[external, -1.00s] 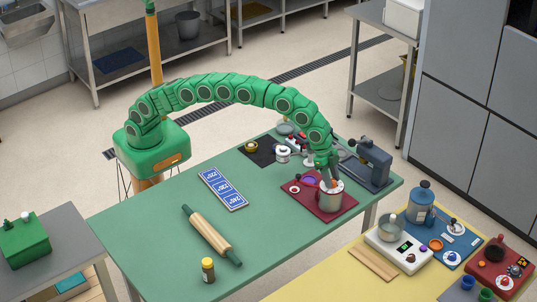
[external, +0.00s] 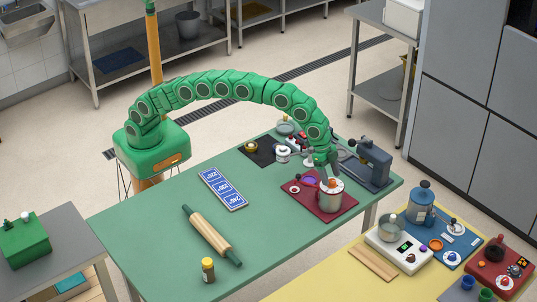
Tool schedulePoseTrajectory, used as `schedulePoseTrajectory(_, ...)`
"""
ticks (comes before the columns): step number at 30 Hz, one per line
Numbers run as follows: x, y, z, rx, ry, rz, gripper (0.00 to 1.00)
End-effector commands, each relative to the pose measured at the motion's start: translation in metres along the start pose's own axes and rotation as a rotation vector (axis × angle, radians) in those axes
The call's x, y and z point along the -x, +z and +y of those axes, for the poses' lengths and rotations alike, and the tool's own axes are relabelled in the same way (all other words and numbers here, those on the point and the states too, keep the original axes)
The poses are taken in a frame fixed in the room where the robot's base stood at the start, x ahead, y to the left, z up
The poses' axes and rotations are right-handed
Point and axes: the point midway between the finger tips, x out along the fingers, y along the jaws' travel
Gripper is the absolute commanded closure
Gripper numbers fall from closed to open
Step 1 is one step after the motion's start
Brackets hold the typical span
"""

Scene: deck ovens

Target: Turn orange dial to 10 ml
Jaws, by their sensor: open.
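A small orange dial (external: 332,183) shows on top of a steel, pot-like unit (external: 331,199) standing on a dark red board (external: 312,204) near the right end of the green table. My gripper (external: 328,172) is just above and slightly left of the orange dial, pointing down. It is open, with nothing seen between its fingers. The dial's marks and its setting are too small to read.
A purple dial (external: 308,182) and a white gauge (external: 294,189) sit on the red board. A dark grey press-like device (external: 368,163) stands close on the right.

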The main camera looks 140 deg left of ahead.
Motion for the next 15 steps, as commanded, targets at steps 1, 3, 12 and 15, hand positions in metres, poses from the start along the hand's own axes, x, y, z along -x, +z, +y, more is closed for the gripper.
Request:
schedulePoseTrajectory(1,0.006,0.000,0.000,0.000,0.000,0.001,0.36)
schedulePoseTrajectory(3,0.015,0.000,0.000,0.000,0.000,0.001,0.36)
schedulePoseTrajectory(12,0.055,-0.002,0.000,0.000,0.000,0.005,0.36)
schedulePoseTrajectory(15,0.060,-0.001,0.000,0.000,-0.001,0.004,0.36)
